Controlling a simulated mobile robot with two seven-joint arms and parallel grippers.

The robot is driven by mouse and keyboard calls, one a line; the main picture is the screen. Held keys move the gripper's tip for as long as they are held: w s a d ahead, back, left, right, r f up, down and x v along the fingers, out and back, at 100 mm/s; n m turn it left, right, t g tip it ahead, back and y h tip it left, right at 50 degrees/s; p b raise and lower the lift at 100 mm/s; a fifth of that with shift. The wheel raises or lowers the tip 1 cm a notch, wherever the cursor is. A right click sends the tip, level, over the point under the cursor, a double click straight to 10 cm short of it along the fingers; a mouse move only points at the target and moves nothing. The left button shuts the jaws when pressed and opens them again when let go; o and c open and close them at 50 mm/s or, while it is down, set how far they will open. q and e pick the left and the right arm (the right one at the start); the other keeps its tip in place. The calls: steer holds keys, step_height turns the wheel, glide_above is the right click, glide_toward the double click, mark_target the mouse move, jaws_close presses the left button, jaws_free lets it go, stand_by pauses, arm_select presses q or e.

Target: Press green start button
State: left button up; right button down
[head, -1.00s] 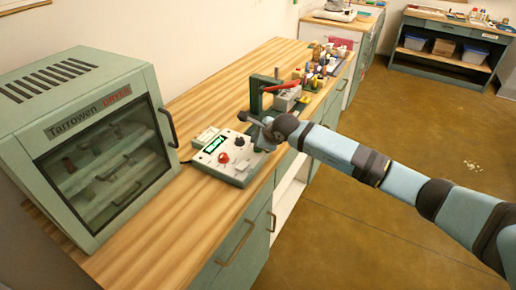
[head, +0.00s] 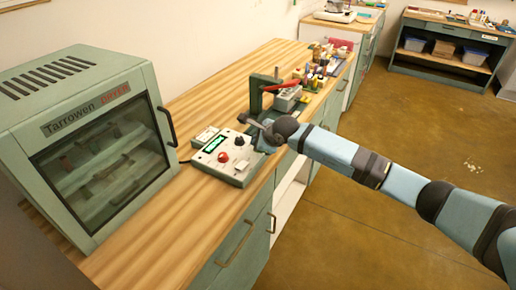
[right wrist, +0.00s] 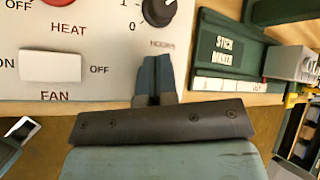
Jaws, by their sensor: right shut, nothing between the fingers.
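The control panel (head: 222,172) is a pale box on the wooden bench with a green-lit display (head: 214,143), a red round button (head: 223,157) and a black knob (head: 239,141). No green start button can be made out in either view. My right gripper (head: 259,147) is shut and empty, at the panel's right edge near the knob. In the right wrist view its closed fingertips (right wrist: 155,62) are just below the knob (right wrist: 158,10) and the HOURS label; I cannot tell if they touch the panel. My left gripper is not in view.
A green cabinet (head: 75,70) with a glass door stands left of the panel. A green stand with a red lever (head: 281,86) is behind the gripper, with small coloured items beyond. In the wrist view, a white FAN switch (right wrist: 50,67) is left of the fingers and a STICK MAKER plate (right wrist: 228,48) right.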

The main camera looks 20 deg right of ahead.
steer(key=shift+f, duration=0.35)
steer(key=shift+r, duration=0.1)
stand_by(0.4)
steer(key=shift+r, duration=0.85)
steer(key=shift+r+p, duration=1.15)
steer(key=shift+r, duration=1.4)
steer(key=shift+f, duration=0.15)
